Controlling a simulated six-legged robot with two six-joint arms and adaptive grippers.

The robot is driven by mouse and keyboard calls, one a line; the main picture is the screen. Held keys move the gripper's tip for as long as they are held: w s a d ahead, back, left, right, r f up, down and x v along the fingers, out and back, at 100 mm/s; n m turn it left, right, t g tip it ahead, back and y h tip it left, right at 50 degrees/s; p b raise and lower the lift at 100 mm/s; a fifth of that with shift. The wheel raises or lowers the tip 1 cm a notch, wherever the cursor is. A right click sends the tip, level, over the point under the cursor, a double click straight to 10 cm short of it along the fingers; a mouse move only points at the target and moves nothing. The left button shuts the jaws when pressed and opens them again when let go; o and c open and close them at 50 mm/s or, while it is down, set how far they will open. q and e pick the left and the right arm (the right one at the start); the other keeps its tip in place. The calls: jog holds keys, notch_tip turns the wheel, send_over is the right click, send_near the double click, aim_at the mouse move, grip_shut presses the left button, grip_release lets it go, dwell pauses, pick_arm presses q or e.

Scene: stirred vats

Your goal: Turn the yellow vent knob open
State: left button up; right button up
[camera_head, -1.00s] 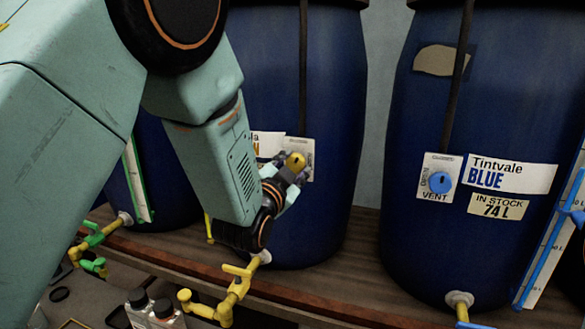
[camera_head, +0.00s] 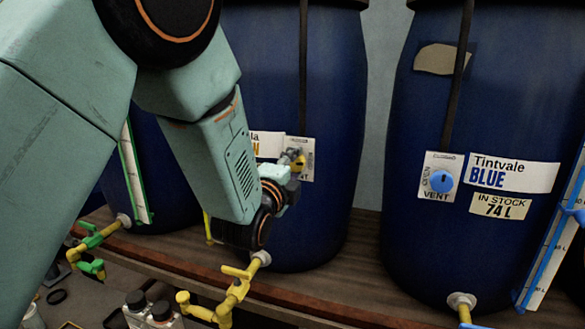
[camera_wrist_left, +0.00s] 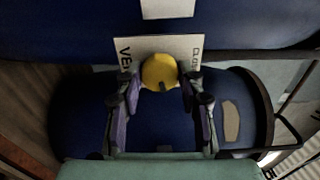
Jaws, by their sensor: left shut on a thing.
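The yellow vent knob (camera_wrist_left: 159,72) is round, with a dark mark at its lower edge in the left wrist view. It sits on a white vent plate (camera_wrist_left: 130,46), where "VE" and part of "CLOSED" are readable. My left gripper (camera_wrist_left: 158,84) is shut on the knob, one finger at each side. In the head view the gripper (camera_head: 291,172) reaches the plate on the middle blue vat (camera_head: 330,100), and a little of the knob shows, the rest being hidden by the fingers. My right gripper is not in view.
The right vat (camera_head: 410,240) has its own blue vent knob (camera_head: 441,181) and a "Tintvale BLUE" label. A yellow tap (camera_head: 232,290) juts out below my left gripper. A green tap (camera_head: 90,245) and dark-capped bottles (camera_head: 150,305) are at the lower left.

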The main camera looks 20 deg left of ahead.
pick_arm(q)
jog(key=shift+f+m, duration=0.1)
jog(key=shift+m, duration=1)
jog(key=o, duration=1.2)
jog(key=shift+c, duration=0.2)
jog(key=s, duration=1.2)
jog(key=shift+a, duration=0.2)
